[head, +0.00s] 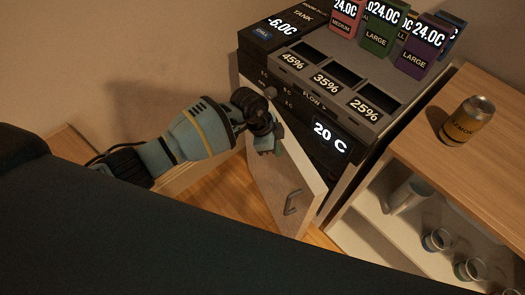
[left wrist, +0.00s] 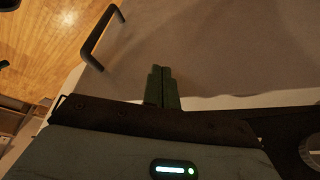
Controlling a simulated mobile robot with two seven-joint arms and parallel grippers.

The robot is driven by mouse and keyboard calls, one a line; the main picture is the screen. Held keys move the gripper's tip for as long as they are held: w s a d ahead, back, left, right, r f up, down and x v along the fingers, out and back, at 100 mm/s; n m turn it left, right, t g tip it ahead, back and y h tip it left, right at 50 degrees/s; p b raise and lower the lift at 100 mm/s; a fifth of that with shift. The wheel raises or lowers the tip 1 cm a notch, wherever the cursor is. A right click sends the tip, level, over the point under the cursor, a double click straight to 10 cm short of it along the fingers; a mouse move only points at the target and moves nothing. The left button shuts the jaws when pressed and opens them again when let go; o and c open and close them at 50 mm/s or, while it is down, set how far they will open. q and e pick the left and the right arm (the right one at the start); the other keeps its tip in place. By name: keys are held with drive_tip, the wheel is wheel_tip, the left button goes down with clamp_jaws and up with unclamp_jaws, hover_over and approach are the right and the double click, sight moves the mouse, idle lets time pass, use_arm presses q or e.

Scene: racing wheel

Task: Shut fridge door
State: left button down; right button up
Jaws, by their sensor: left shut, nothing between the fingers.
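The fridge door (head: 283,190) is a pale panel with a dark bar handle (head: 292,203). It stands partly open, swung out from the dark cabinet (head: 335,165) below the display unit. In the left wrist view the door's grey face (left wrist: 215,50) fills the upper part, with the handle (left wrist: 100,38) at upper left. My left gripper (head: 268,147) is at the door's upper part, its fingers (left wrist: 163,88) shut and empty in front of the face. I cannot tell whether they touch it. The gripper is apart from the handle. My right gripper is not in view.
A dispenser unit (head: 345,88) with labelled bins and coloured cards stands above the cabinet. At right, a wooden counter (head: 490,125) bears a can (head: 467,121); a mug (head: 408,195) and several glasses sit on the shelf below. Wooden floor (head: 225,195) shows left of the door.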

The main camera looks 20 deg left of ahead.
sight(292, 140)
use_arm(q)
drive_tip(key=w+d, duration=0.2)
drive_tip(key=shift+w+d+f+b, duration=0.15)
drive_tip(key=shift+w+d+b, duration=0.15)
drive_tip(key=shift+d, duration=0.1)
drive_tip(key=shift+w+d, duration=0.65)
drive_tip(key=shift+w, duration=0.1)
drive_tip(key=shift+a, duration=0.1)
